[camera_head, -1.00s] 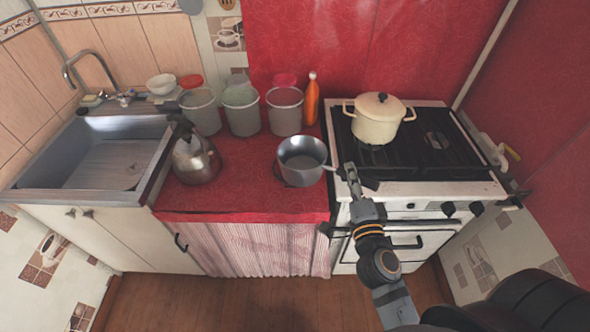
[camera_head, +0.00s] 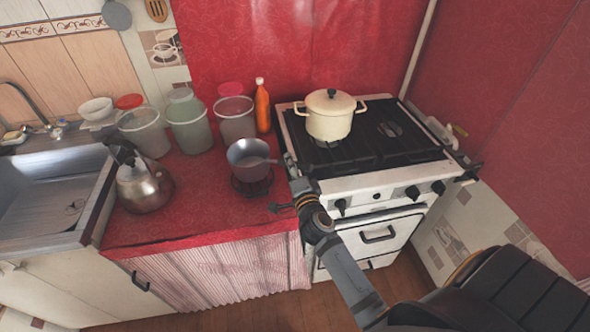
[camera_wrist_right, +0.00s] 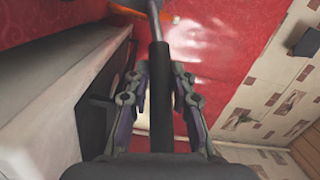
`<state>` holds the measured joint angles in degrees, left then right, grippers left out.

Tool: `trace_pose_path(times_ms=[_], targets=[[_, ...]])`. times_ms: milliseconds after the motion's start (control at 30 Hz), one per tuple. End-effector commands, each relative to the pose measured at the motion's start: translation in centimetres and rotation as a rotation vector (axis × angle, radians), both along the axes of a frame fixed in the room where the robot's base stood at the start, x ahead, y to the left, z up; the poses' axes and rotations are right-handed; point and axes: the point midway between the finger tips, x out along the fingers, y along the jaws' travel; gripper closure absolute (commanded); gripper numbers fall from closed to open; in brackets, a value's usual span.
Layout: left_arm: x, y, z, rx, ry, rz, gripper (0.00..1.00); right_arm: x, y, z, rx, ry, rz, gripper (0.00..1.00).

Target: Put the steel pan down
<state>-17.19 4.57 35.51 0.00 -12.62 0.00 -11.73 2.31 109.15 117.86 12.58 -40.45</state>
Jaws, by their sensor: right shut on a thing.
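The steel pan (camera_head: 247,152) is a grey open pan over the red counter, left of the stove. My right gripper (camera_head: 292,166) is shut on its handle, which points right toward the stove. In the right wrist view the dark handle (camera_wrist_right: 160,95) runs between the two fingers (camera_wrist_right: 160,103); the pan's bowl is out of that view. A dark round stand (camera_head: 252,185) shows just below the pan in the head view, partly hidden by it. I cannot tell whether the pan touches it. My left gripper is not in view.
A kettle (camera_head: 143,187) stands left of the pan. Several tubs (camera_head: 189,125) and an orange bottle (camera_head: 262,108) stand behind it. A cream pot (camera_head: 329,118) sits on the stove (camera_head: 360,158) at right. The red counter (camera_head: 185,222) is bare in front.

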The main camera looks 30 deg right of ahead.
Motion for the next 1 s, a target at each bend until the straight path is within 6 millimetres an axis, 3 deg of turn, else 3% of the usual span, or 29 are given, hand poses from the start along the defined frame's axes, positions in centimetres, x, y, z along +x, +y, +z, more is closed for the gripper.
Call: trace_pose_path(times_ms=[167, 300, 500, 700, 733, 800, 1000], targets=[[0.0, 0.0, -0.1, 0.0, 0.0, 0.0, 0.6, 0.3, 0.1, 0.3, 0.003, -0.009, 0.002, 1.0], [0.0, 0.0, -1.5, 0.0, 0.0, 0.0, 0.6, 1.1, 0.0, -1.1, 0.003, -0.01, 0.003, 1.0], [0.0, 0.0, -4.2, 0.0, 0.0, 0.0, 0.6, 1.0, 0.0, -3.9, 0.003, -0.009, 0.002, 1.0], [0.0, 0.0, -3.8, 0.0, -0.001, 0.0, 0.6, 0.9, 0.0, -3.7, 0.002, -0.006, 0.002, 1.0], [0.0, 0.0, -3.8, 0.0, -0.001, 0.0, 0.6, 0.9, -0.1, -4.1, -0.002, 0.002, -0.001, 0.75], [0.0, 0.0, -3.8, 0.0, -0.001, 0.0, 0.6, 0.9, -0.1, -4.1, -0.002, 0.002, -0.001, 0.67], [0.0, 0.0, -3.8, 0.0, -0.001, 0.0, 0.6, 0.9, -0.1, -4.0, -0.001, 0.001, 0.0, 0.67]])
